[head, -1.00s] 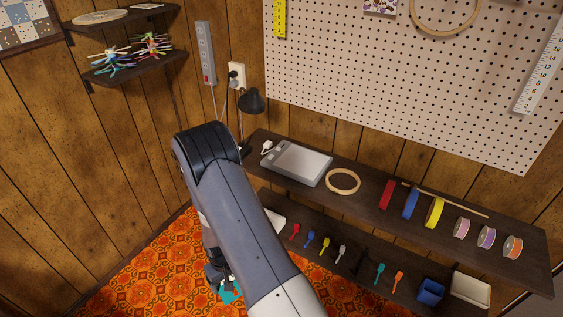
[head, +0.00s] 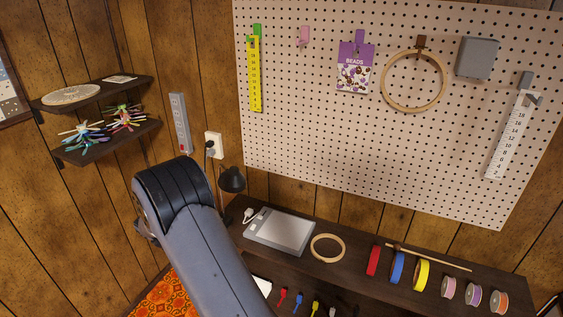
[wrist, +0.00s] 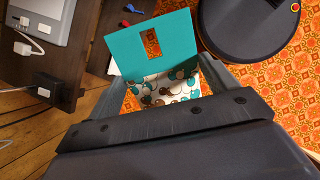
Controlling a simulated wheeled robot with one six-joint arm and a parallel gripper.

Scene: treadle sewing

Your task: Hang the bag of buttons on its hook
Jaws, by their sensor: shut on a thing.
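The bag of buttons has a teal header card (wrist: 150,45) with a slot in it and a clear lower part showing teal, brown and white buttons. In the wrist view my gripper (wrist: 165,80) is shut on the bag, with one finger on each side, above the orange carpet. Neither shows in the head view. A small pink hook (head: 303,37) on the pegboard (head: 300,120) holds nothing visible. A purple hook (head: 360,38) holds a bag of beads (head: 355,70). I cannot tell from colour which hook is the buttons' own.
A yellow ruler (head: 255,75), an embroidery hoop (head: 413,110), a grey block (head: 477,58) and a white ruler (head: 510,130) occupy the pegboard. A black lamp (head: 231,180) stands left.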

